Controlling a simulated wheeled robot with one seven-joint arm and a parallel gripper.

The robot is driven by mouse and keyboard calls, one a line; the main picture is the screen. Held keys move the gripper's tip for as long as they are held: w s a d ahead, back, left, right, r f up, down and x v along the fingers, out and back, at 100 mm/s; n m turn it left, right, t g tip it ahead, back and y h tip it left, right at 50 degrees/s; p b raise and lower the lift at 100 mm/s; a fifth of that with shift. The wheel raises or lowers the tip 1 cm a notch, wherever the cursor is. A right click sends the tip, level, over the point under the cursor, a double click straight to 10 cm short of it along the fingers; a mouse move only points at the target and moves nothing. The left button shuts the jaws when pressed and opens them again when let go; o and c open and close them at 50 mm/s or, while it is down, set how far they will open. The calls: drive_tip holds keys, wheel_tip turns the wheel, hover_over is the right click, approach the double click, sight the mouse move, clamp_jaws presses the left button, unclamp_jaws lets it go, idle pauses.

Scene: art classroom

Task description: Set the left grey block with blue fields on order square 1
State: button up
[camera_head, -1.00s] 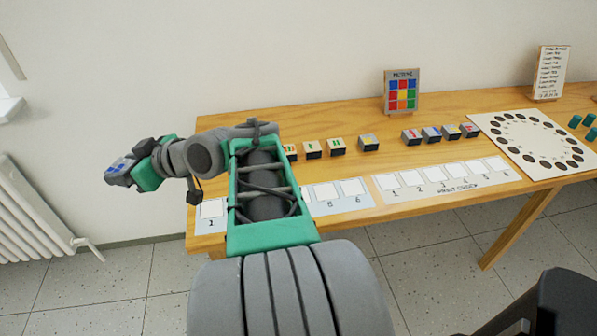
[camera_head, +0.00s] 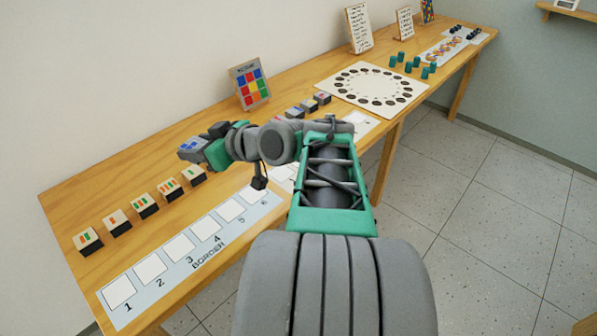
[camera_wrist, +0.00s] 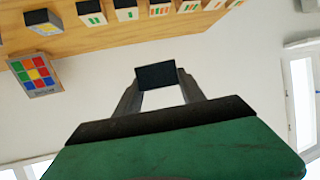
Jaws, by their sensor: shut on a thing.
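My gripper (camera_head: 203,150) is shut on a grey block with blue fields on its top (camera_head: 191,146), held at the left end of my outstretched arm. In the wrist view, the block's dark side (camera_wrist: 156,76) shows between the fingertips (camera_wrist: 160,90). In the head view the block appears in front of the wall-side part of the table, above the wood. The order strip (camera_head: 365,124) lies on the table mostly behind my arm. Part of its left end (camera_head: 283,174) shows, but I cannot read which square is 1.
A border strip (camera_head: 197,262) with empty numbered squares lies front left. Several orange-and-green marked blocks (camera_head: 144,206) stand behind it. A pattern card (camera_head: 251,87) stands at the back. Several grey blocks (camera_head: 322,98), a white board with dark circles (camera_head: 372,90) and teal cylinders (camera_head: 408,66) are farther right.

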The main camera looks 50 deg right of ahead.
drive_tip(key=s+d+f+m+h+b, duration=0.1)
drive_tip(key=s+d+f+h, duration=0.1)
drive_tip(key=s+d, duration=0.7)
drive_tip(key=s+d+f+m+h+b, duration=0.1)
drive_tip(key=s+d+f+m, duration=0.15)
drive_tip(key=s+d, duration=0.6)
drive_tip(key=b, duration=0.9)
hover_over(284, 175)
drive_tip(key=shift+n+t, duration=0.35)
drive_tip(key=shift+t, duration=0.05)
drive_tip(key=f, duration=0.9)
drive_tip(key=shift+s+a, duration=0.1)
drive_tip(key=shift+s, duration=0.25)
drive_tip(key=shift+w+f, duration=0.2)
drive_tip(key=shift+f, duration=0.05)
drive_tip(key=f, duration=0.2)
drive_tip(key=f+b, duration=0.1)
drive_tip(key=shift+w+f, duration=0.3)
drive_tip(key=shift+f, duration=0.05)
